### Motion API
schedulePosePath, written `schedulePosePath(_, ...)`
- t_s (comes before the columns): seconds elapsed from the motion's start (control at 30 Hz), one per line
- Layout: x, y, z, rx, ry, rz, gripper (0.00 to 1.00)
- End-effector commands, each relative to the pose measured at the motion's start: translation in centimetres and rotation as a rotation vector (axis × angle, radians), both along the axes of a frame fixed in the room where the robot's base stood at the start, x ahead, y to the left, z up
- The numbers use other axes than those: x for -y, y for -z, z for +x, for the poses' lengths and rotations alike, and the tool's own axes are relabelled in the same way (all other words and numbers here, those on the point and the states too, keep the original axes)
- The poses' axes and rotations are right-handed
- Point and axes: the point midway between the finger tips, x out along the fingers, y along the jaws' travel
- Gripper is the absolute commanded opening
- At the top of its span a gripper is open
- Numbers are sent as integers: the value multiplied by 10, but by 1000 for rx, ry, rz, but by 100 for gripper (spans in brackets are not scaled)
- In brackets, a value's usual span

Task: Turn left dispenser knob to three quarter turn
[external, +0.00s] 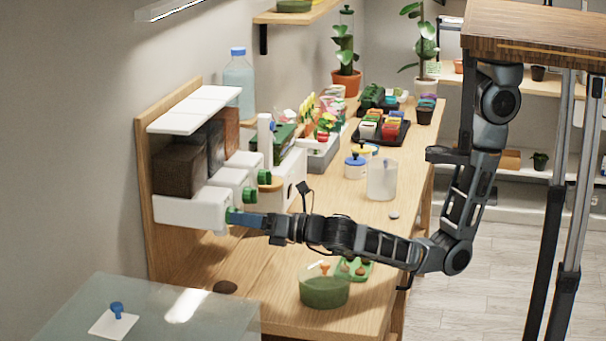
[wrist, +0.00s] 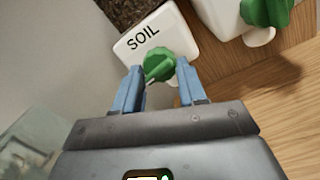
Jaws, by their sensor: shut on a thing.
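The left dispenser (external: 180,211) is a white box with a hopper of dark brown soil (external: 178,170) above it. In the wrist view its white front (wrist: 180,38) reads SOIL. Its green ridged knob (wrist: 160,62) has a pale mark toward the lower left in that view; its exact turn is hard to read. My gripper (wrist: 159,72) has a blue finger on each side of this knob and is shut on it. In the external view, the gripper (external: 233,217) reaches the dispenser from the right and mostly hides the knob.
The middle dispenser's green knob (external: 250,195) is close behind my gripper; it also shows in the wrist view (wrist: 266,12). A green bowl (external: 324,288) and a green tray (external: 355,268) sit below my arm. A dark patch (external: 225,287) lies on the wooden table (external: 190,262).

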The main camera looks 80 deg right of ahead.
Motion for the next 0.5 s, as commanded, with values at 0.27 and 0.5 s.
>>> schedulePosePath(0.27, 1, 0, 0, 0, 2, 78, 10)
schedulePosePath(0.5, 1, -1, 1, 0, 2, 92, 10)
